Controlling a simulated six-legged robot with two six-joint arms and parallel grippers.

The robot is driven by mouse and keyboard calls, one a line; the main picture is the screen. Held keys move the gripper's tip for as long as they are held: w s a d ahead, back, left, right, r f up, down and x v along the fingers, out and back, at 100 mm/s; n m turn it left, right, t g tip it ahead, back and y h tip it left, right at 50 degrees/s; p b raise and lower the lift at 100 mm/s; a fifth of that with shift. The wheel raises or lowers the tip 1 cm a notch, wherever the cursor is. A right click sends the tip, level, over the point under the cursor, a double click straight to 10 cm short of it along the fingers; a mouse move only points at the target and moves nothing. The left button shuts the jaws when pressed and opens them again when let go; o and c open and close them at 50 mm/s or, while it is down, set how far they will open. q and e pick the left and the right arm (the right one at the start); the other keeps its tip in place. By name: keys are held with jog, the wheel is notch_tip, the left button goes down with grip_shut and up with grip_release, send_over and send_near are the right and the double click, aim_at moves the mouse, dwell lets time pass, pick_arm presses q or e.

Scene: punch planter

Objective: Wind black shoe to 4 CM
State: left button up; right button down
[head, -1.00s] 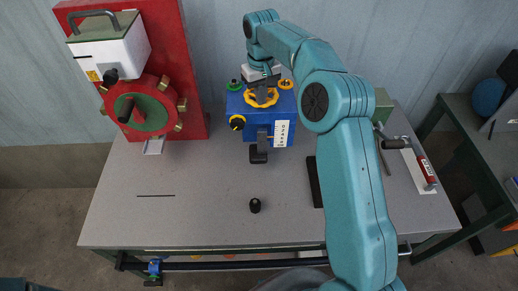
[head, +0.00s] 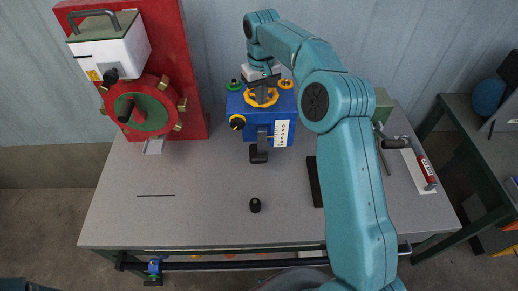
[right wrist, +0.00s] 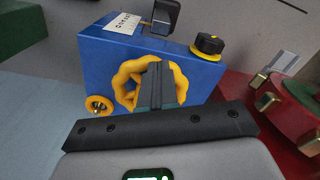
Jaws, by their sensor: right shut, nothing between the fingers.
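The black shoe (head: 258,156) hangs at the front of the blue box (head: 235,104), low over the table; it also shows at the top of the right wrist view (right wrist: 165,14). A white scale label (head: 281,134) is beside it, its reading too small to tell. The yellow handwheel (head: 249,99) is on top of the blue box. My right gripper (right wrist: 160,66) is shut and empty, its fingers pointing into the middle of the yellow handwheel (right wrist: 128,72). I cannot tell whether they touch it. My left gripper is not in view.
A black knob (head: 237,122) sits on the box's side. A red machine (head: 190,70) with a turret stands at the left. A small black piece (head: 255,205) and a dark bar (head: 314,181) lie on the table. The front left of the table is mostly clear.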

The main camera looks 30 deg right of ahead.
jog(key=shift+s+a+f, duration=0.15)
jog(key=shift+f, duration=0.5)
jog(key=r+p, duration=0.5)
jog(key=p, duration=0.1)
jog(key=shift+w+r, duration=0.2)
jog(key=shift+r, duration=0.9)
jog(key=shift+w+d+r, duration=0.2)
jog(key=shift+r, duration=0.25)
jog(key=shift+s+r, duration=0.15)
jog(key=shift+s, duration=0.05)
jog(key=shift+w, duration=0.2)
